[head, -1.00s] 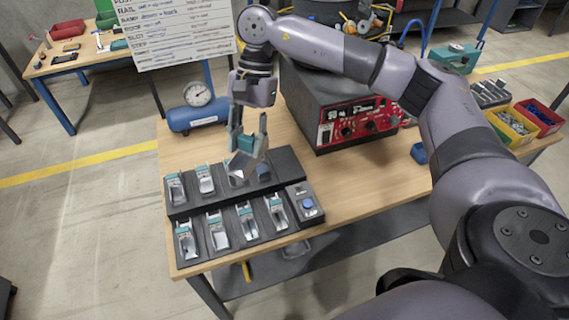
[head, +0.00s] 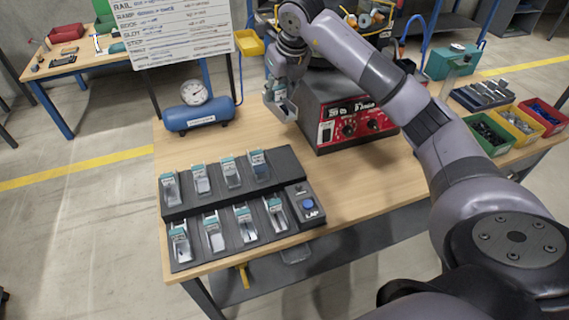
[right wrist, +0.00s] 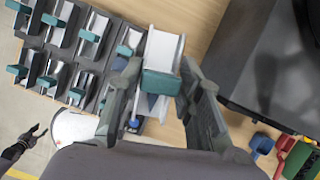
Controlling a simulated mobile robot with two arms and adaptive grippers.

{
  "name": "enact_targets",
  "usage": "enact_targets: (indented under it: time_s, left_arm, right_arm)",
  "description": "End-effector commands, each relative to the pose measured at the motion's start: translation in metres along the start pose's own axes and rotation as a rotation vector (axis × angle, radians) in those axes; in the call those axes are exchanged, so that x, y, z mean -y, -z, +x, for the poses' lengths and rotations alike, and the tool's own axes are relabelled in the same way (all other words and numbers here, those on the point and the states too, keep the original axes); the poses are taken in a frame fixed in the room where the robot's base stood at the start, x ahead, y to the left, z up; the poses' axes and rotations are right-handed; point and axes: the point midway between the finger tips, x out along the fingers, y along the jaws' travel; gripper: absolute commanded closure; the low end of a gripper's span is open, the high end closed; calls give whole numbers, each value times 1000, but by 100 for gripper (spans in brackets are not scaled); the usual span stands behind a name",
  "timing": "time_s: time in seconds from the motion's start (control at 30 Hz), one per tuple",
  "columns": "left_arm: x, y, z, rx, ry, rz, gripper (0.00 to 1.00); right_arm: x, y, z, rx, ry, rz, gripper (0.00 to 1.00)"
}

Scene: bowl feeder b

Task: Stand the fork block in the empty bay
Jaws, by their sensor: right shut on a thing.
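My left gripper (right wrist: 40,132) appears small and dark, fingers apart, at the right wrist view's lower left.
The grey machine with a red panel (head: 352,128) stands right of the rack. A blue tank with a gauge (head: 197,112) stands behind it. A blue button (head: 308,204) is at the rack's right end. Coloured bins (head: 518,122) stand far right. The wooden tabletop (head: 365,185) is bare right of the rack.

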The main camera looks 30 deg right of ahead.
Motion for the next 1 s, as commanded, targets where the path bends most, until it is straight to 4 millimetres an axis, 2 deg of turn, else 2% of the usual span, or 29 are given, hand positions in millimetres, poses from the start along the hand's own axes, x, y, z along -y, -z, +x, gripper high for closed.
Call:
enact_targets:
  time_s: [0.1, 0.27, 0.37, 0.7, 0.8, 1.0]
  left_arm:
    - [0, 0, 3, 0, 0, 0, 60]
    - [0, 0, 1, 0, 0, 0, 60]
    - [0, 0, -3, 0, 0, 0, 60]
    - [1, 1, -19, 1, 0, -1, 60]
    - [1, 2, -22, 1, 0, 0, 60]
    - [1, 2, -24, 1, 0, 0, 60]
  right_arm:
    - [12, -3, 2, 5, 46, 122, 100]
    - [18, 1, 11, 4, 72, 185, 100]
    - [19, 10, 31, 0, 74, 188, 100]
    - [18, 44, 113, 1, 72, 187, 100]
    - [18, 50, 132, 3, 71, 187, 100]
    - [18, 56, 149, 6, 72, 186, 100]
